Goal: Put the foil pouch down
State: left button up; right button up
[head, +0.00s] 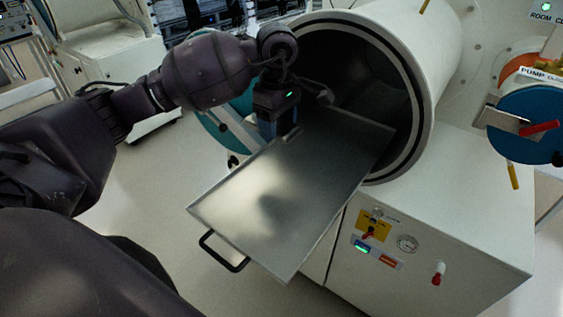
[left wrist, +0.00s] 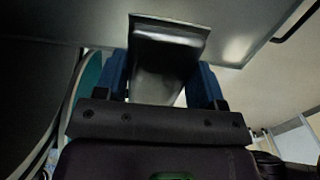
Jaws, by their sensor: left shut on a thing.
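My left gripper (head: 276,128) points down over the back left part of the metal tray (head: 265,205), close to the chamber mouth. In the left wrist view, its two blue fingers (left wrist: 160,82) are shut on the foil pouch (left wrist: 165,52), a dark silvery packet with a wider flat end. The tray's surface (left wrist: 235,40) shows just beyond that end. I cannot tell whether the pouch touches the tray. My right gripper is not in view.
The round white chamber (head: 425,60) surrounds the tray's back end, its rim close to my gripper's right. A black handle (head: 222,254) is on the tray's front edge. A control panel (head: 378,240) is below.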

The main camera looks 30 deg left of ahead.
pick_arm(q)
send_over(278, 173)
notch_tip(278, 173, down, 8)
jog(key=shift+f+p, duration=0.15)
jog(key=shift+p, duration=0.2)
notch_tip(278, 173, down, 4)
jog(key=shift+r, duration=0.1)
jog(key=shift+f, duration=0.2)
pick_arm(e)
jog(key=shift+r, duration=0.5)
